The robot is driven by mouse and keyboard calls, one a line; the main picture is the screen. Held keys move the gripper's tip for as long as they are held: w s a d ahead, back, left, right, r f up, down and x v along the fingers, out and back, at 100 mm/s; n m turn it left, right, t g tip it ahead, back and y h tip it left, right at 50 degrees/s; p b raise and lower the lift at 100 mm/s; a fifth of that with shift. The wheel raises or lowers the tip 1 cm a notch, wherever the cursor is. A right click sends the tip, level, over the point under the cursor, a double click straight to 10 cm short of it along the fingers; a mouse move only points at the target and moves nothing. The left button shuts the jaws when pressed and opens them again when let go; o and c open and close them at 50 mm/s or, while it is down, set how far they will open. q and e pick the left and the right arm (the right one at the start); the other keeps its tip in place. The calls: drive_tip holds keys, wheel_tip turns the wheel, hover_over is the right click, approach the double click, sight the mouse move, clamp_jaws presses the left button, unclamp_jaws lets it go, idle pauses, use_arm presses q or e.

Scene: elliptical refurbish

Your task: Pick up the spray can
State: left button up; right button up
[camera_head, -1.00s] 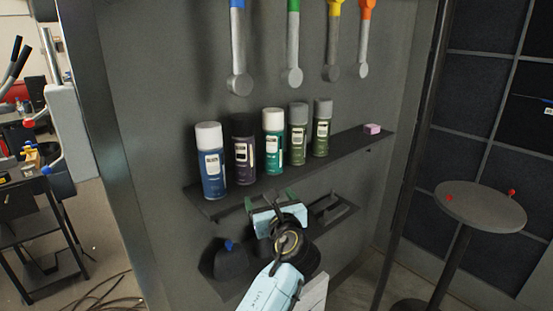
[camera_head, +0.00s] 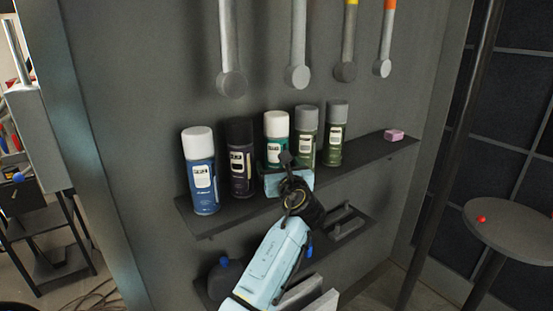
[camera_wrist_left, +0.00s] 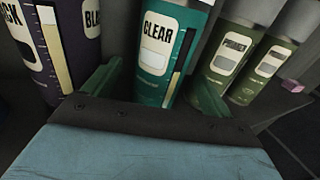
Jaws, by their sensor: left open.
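A row of spray cans stands upright on the upper shelf. From the left they are a blue can with a white cap (camera_head: 203,180), a dark purple can with a black cap (camera_head: 241,160), a teal can with a white cap (camera_head: 276,130), and two olive-green cans with grey caps, one (camera_head: 306,135) beside the other (camera_head: 336,135). My left gripper (camera_wrist_left: 153,90) is open at the teal can, labelled CLEAR (camera_wrist_left: 165,50), with a green finger on either side of it. In the head view the gripper hides that can's lower part. My right gripper is not in view.
The upper shelf (camera_head: 370,152) also holds a pink block (camera_head: 394,135) at its right end. A lower shelf carries a dark jug (camera_head: 224,277). Tools with coloured handles (camera_head: 298,60) hang above the cans. A round grey stool (camera_head: 505,230) stands at the right.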

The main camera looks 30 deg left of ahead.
sight(275, 157)
use_arm(q)
drive_tip(key=x, duration=0.4)
drive_tip(key=shift+w+a+b, duration=0.2)
drive_tip(key=shift+b, duration=0.15)
drive_tip(key=shift+w+a, duration=0.15)
drive_tip(key=shift+a, duration=0.05)
drive_tip(key=c, duration=1.2)
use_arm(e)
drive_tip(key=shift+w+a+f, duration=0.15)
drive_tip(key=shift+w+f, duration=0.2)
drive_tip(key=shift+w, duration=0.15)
use_arm(q)
drive_tip(key=shift+r, duration=0.1)
